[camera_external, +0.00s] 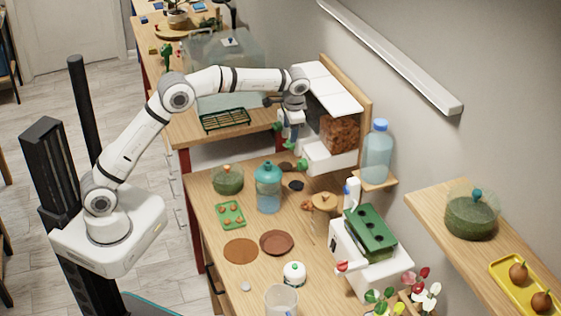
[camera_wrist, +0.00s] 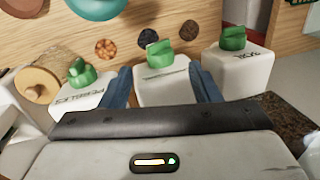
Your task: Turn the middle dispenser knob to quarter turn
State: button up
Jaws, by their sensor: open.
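Three white dispensers stand side by side in the wrist view, each with a green knob on its front. The middle knob (camera_wrist: 160,50) sits above the middle dispenser's front (camera_wrist: 165,83), whose label is too blurred to read. The left knob (camera_wrist: 81,72) and right knob (camera_wrist: 233,38) flank it. My gripper (camera_wrist: 160,70) is open, its blue fingers spread on either side of the middle dispenser in this view, with nothing between the tips that I can see held. In the external view my gripper (camera_external: 287,128) hangs by the dispensers, and the arm hides part of them.
A blue water bottle (camera_external: 377,152) stands right of the dispensers. A teal bottle (camera_external: 268,188), a green-filled jar (camera_external: 228,181) and brown saucers (camera_external: 277,242) stand on the wooden counter below. A green rack (camera_external: 225,120) lies left of my gripper. Small bowls (camera_wrist: 189,30) lie beyond the knobs.

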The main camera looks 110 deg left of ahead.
jog(key=shift+w+d+r, duration=0.1)
jog(key=shift+r, duration=0.6)
jog(key=shift+r, duration=0.1)
